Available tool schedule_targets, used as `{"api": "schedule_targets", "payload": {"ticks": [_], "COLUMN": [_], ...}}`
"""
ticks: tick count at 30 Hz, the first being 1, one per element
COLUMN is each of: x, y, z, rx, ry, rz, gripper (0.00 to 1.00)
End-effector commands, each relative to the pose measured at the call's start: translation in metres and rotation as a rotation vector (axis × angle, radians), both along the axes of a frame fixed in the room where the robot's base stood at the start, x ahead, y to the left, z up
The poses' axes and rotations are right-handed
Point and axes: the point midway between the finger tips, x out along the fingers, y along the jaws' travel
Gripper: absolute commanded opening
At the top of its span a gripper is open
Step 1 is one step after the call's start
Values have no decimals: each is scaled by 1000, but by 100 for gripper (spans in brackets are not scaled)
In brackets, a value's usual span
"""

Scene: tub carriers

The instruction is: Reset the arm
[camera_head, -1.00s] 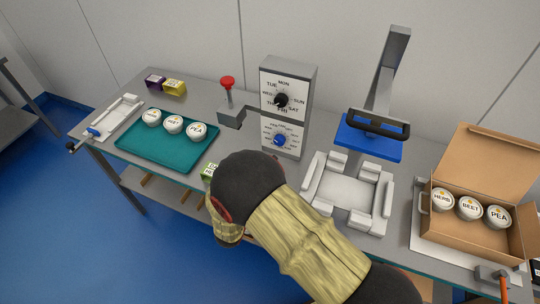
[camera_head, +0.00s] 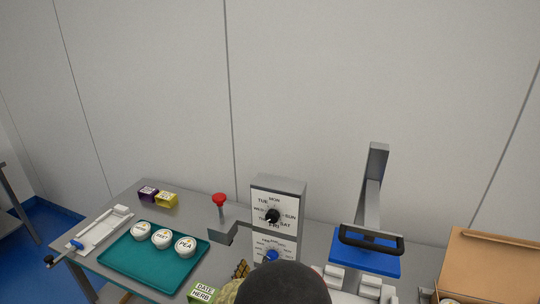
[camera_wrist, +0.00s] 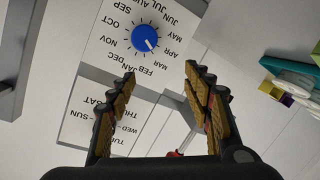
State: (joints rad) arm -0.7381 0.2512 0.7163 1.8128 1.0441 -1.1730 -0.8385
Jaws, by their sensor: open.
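My gripper shows in the wrist view (camera_wrist: 160,70) with its two ribbed fingers apart and nothing between them. In that view the dial panel (camera_wrist: 100,45) with a blue month knob (camera_wrist: 146,38) lies beyond the fingertips, upside down. In the head view my arm's dark rounded joint fills the bottom middle. A ribbed finger of my gripper (camera_head: 241,268) shows just left of the grey dial box (camera_head: 285,184). The rest of the gripper is hidden. The box carries a black weekday knob (camera_head: 272,216) above the blue knob (camera_head: 271,255).
A red-topped lever (camera_head: 219,200) stands left of the dial box. A teal tray (camera_head: 150,268) holds three white tubs. A green-labelled carton (camera_head: 203,294) is near my gripper.

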Motion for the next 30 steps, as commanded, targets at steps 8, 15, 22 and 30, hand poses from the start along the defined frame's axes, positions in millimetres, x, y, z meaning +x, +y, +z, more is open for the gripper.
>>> {"api": "schedule_targets", "payload": {"ticks": [8,15,22,30], "x": [16,-51,-165,-289], "y": [-17,-67,-147,-227], "z": [111,182,208,201], "rx": [389,533,551,524], "ry": [187,386,594,762], "rz": [179,259,177,-49], "gripper": [50,50,50,50]}}
